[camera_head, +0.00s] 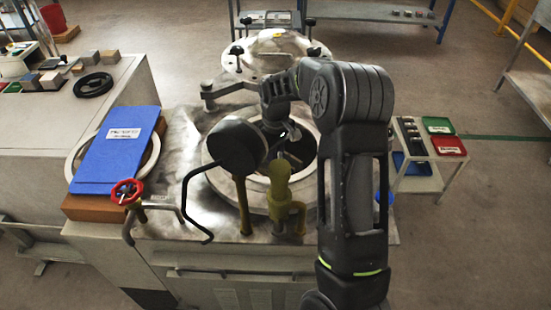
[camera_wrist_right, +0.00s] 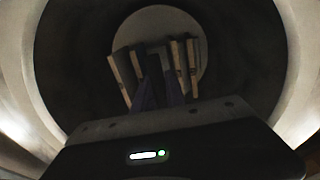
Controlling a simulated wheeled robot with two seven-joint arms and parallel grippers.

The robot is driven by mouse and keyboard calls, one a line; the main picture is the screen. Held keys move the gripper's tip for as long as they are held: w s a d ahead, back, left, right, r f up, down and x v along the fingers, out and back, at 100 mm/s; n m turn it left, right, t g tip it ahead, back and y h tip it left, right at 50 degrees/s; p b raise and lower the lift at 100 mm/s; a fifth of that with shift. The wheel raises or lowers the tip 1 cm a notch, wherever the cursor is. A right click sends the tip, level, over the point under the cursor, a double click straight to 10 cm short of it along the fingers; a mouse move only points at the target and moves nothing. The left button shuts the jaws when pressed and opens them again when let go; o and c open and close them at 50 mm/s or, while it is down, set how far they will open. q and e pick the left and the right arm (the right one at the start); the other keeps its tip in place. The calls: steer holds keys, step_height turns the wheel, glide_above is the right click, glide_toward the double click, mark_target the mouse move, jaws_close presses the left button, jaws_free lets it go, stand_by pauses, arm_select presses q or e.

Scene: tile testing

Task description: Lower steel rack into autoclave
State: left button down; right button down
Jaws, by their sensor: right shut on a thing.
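The autoclave (camera_head: 185,200) has its round chamber open, with a pale metal rim (camera_wrist_right: 302,60) around a dark interior. My right arm reaches over it, and my right gripper (camera_wrist_right: 160,82) points down into the chamber, largely hidden by the arm in the head view. In the right wrist view the gripper is shut on the steel rack, whose frame is dark and hard to make out. Pale upright tiles (camera_wrist_right: 124,76) stand in it on both sides of the fingers. A lighter round area (camera_wrist_right: 165,18) shows below them. My left gripper is not in view.
The round lid (camera_head: 250,48) is swung back behind the opening. A red handwheel (camera_head: 126,191), bent black handle (camera_head: 190,195) and brass valve (camera_head: 279,185) stand at the front. A blue mat (camera_head: 115,150) lies left; a trolley (camera_head: 420,182) stands right.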

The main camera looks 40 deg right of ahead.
steer(key=shift+f, duration=0.3)
stand_by(0.9)
steer(key=c, duration=1.3)
jaws_free()
steer(key=shift+s+f, duration=0.1)
steer(key=shift+f, duration=0.05)
step_height(320, 180, up, 20)
steer(key=p, duration=1.4)
